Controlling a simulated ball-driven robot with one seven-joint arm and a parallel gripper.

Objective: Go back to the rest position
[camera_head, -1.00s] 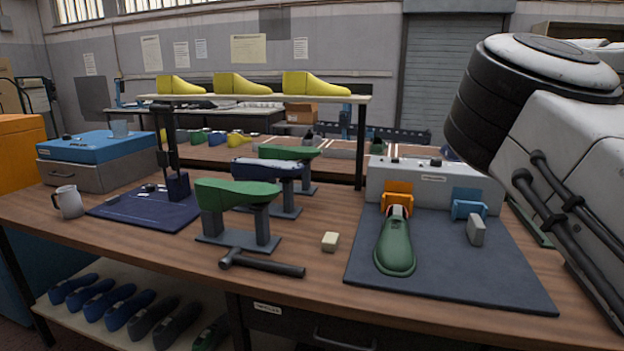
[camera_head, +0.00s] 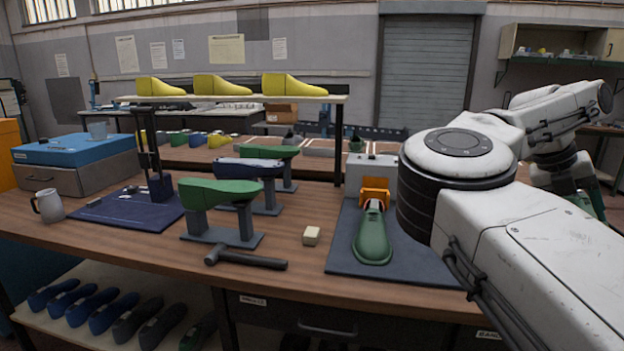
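My arm fills the right side of the view, with a white link and a dark ringed joint close to the camera. Its farther links bend away at the upper right. I cannot make out gripper fingers, so whether they are open or shut does not show. On the wooden bench (camera_head: 300,272), a green shoe last (camera_head: 374,238) lies on the dark mat (camera_head: 342,258), its far end at an orange holder (camera_head: 375,190). Another green last (camera_head: 218,192) sits on a grey stand, with a navy last (camera_head: 246,168) and a further green last (camera_head: 270,152) behind it.
A hammer (camera_head: 245,259) and a pale block (camera_head: 312,236) lie near the bench's front. A mug (camera_head: 48,206), a blue-topped box (camera_head: 72,152) and a navy mat (camera_head: 130,212) are at left. Yellow lasts (camera_head: 222,85) stand on a raised shelf. My arm hides the right bench end.

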